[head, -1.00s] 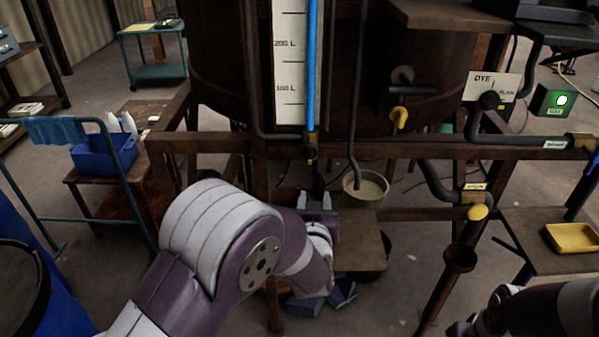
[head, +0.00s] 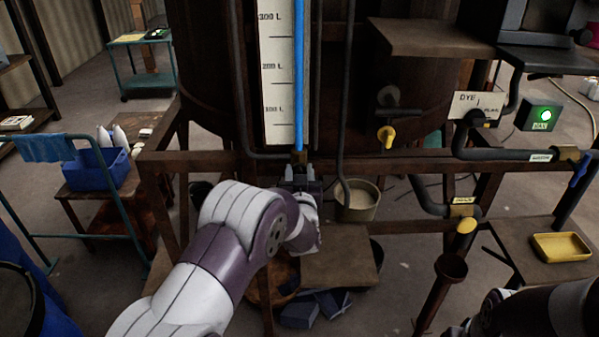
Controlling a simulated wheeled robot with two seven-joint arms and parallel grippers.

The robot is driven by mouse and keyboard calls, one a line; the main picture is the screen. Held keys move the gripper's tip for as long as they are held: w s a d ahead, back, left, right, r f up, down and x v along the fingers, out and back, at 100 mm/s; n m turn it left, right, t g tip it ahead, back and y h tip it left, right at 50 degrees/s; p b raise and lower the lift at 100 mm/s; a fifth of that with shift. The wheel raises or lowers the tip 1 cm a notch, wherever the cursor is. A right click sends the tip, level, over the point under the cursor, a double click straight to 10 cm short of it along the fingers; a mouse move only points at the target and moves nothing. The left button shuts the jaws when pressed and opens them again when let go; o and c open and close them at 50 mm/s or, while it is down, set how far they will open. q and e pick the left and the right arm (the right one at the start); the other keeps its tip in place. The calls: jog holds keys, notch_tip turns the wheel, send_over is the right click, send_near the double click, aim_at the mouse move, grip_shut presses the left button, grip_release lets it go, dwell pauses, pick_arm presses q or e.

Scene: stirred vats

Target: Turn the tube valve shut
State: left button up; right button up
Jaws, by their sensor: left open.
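The sight tube (head: 299,80) holds a blue column and runs down the front of the vat beside a white scale marked in litres. The tube valve (head: 299,157) is at its foot, just above the rusty frame rail, and is small and dark here. My left gripper (head: 300,170) is open right at the valve, its fingers pointing up at it. The fingers partly hide the valve, so I cannot tell its handle's angle or whether they touch it. My right arm shows at the bottom right; its gripper is out of view.
A yellow-handled tap (head: 386,135) and a bucket (head: 357,203) are right of the valve. The rusty frame rail (head: 420,163) crosses in front of the vat. A green-lit box (head: 541,115) and yellow tray (head: 561,247) are at right, a blue crate (head: 97,169) at left.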

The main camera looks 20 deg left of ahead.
pick_arm(q)
grip_shut()
jog(key=shift+f+m, duration=0.1)
jog(key=shift+m, duration=0.2)
jog(key=m, duration=0.2)
jog(key=d+m, duration=0.1)
jog(key=m, duration=0.2)
jog(key=shift+w+f+b, duration=0.1)
jog(key=shift+w+b, duration=0.05)
jog(key=shift+b, duration=0.15)
jog(key=m, duration=0.4)
jog(key=f+m+p, duration=0.1)
jog(key=m, duration=0.3)
jog(key=d+m, duration=0.1)
jog(key=m, duration=0.3)
jog(key=shift+w+f, duration=0.15)
jog(key=shift+f, duration=0.2)
jog(key=shift+m, duration=0.3)
